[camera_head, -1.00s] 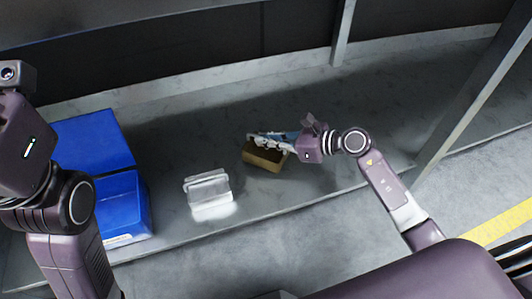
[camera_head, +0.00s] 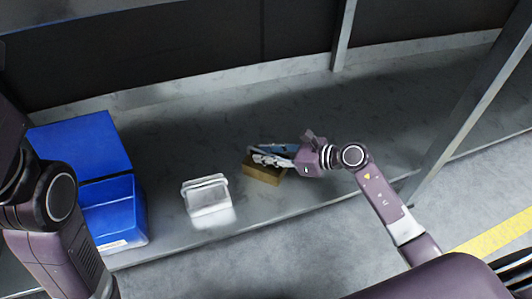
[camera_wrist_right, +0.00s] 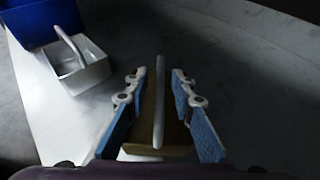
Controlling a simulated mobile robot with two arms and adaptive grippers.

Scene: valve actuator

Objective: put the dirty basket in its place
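A small brown basket (camera_head: 264,174) stands on the grey surface in the middle of the head view. It also shows in the right wrist view (camera_wrist_right: 155,149), with a pale handle (camera_wrist_right: 159,105) rising over it. My right gripper (camera_head: 262,154) is over the basket. In the right wrist view, its blue-padded fingers (camera_wrist_right: 158,85) are apart, one on each side of the handle, with visible gaps. My left arm is at the left edge of the head view; its gripper is out of frame.
A white basket (camera_head: 208,197) with a handle stands left of the brown one. Two blue bins, one behind (camera_head: 82,146) and one in front (camera_head: 122,218), stand farther left. A metal post (camera_head: 470,110) rises on the right. The surface behind the brown basket is clear.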

